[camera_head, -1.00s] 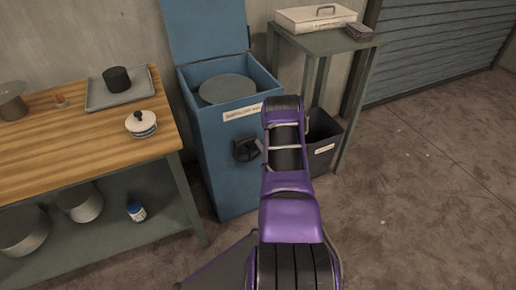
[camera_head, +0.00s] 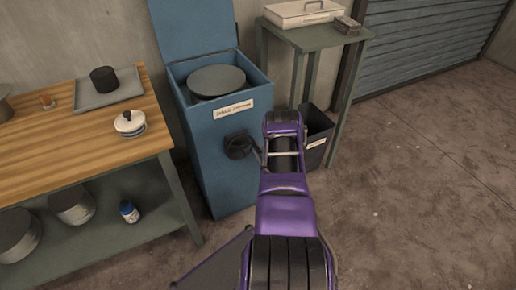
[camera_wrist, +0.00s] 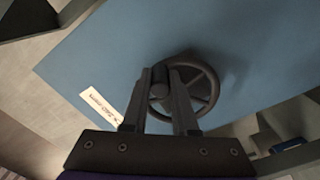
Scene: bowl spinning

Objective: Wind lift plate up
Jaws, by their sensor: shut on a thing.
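The lift plate (camera_head: 216,81) is a round grey disc in the open top of the blue cabinet (camera_head: 222,172). It lies flat, with its side edge showing near the rim. A dark handwheel (camera_head: 237,146) is on the cabinet's front face; its spoked ring (camera_wrist: 207,85) also shows in the wrist view. My gripper (camera_wrist: 162,82) is shut on the wheel's handle (camera_wrist: 160,73), at the left side of the ring in the wrist view. In the head view my purple arm covers most of the gripper.
On the right are a green side table (camera_head: 316,40) with a white case and a dark bin (camera_head: 318,143). The floor at right is clear.

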